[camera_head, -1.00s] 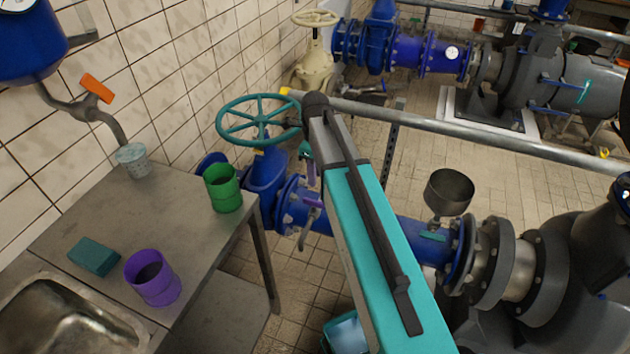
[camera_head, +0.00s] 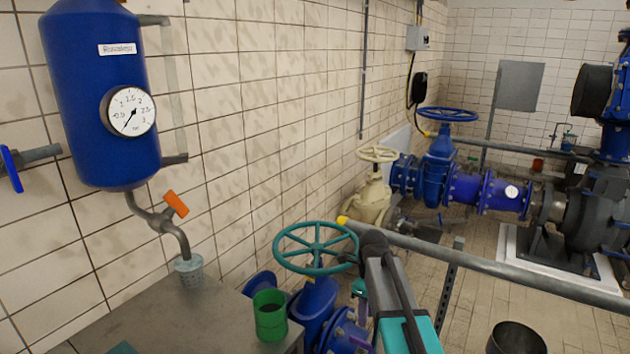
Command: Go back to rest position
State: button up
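My arm (camera_head: 405,318) shows at the lower middle as a teal and grey link with a black cable, rising from the bottom edge to a dark joint beside the teal handwheel (camera_head: 316,247). I cannot make out my gripper's fingers; the end of the arm is hidden or too small to tell. No object is seen held by the arm.
A grey table (camera_head: 150,315) at lower left bears a green cup (camera_head: 270,315) and a light cup (camera_head: 189,270) under the orange-handled tap (camera_head: 175,204). A blue tank (camera_head: 95,95) hangs on the tiled wall. A grey rail (camera_head: 480,259) crosses at right. Tiled floor lies beyond it.

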jog(key=s+f+n+g, duration=0.1)
jog(key=s+f+g, duration=0.1)
jog(key=s+f, duration=0.9)
jog(key=s+f+n+g, duration=0.1)
jog(key=s+f+g, duration=0.1)
jog(key=s+f, duration=0.85)
jog(key=s+f+n+g, duration=0.1)
jog(key=s+f+n, duration=1.4)
jog(key=s+n, duration=0.4)
jog(key=n, duration=0.4)
jog(key=shift+a, duration=0.15)
jog(key=shift+s, duration=0.1)
